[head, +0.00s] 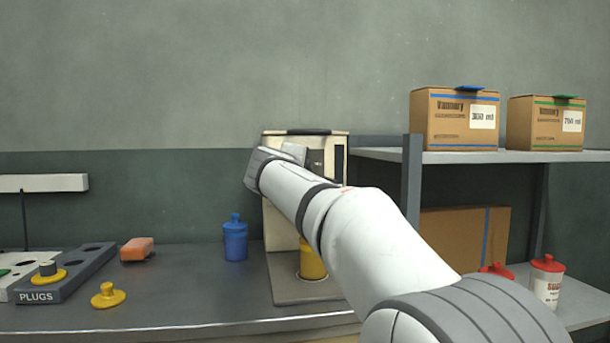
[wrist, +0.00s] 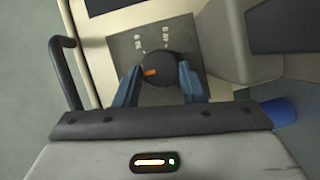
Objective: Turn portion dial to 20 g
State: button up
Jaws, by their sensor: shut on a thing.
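The portion dial (wrist: 160,66) is a round black knob with an orange mark on a grey panel (wrist: 193,50). In the wrist view the orange mark lies at its left-lower part. Small white labels stand beyond it, too small to read surely. My gripper (wrist: 157,82) has its two blue fingers on either side of the knob and is shut on it. In the head view the cream machine (head: 277,225) stands at the back of the bench; my arm covers its middle, so the dial and fingertips are hidden.
A yellow container (head: 312,264) stands under the machine. A blue bottle (head: 235,240) is left of it. An orange block (head: 136,249), a yellow plug (head: 107,296) and a PLUGS tray (head: 85,272) are further left. A shelf with boxes (head: 455,120) stands right of my arm.

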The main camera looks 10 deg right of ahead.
jog(key=shift+f, duration=0.15)
jog(key=o, duration=1)
jog(key=shift+s+a+r, duration=0.1)
jog(key=shift+s+r, duration=0.1)
jog(key=p+v, duration=0.1)
jog(key=v, duration=0.6)
jog(key=shift+s+a, duration=0.1)
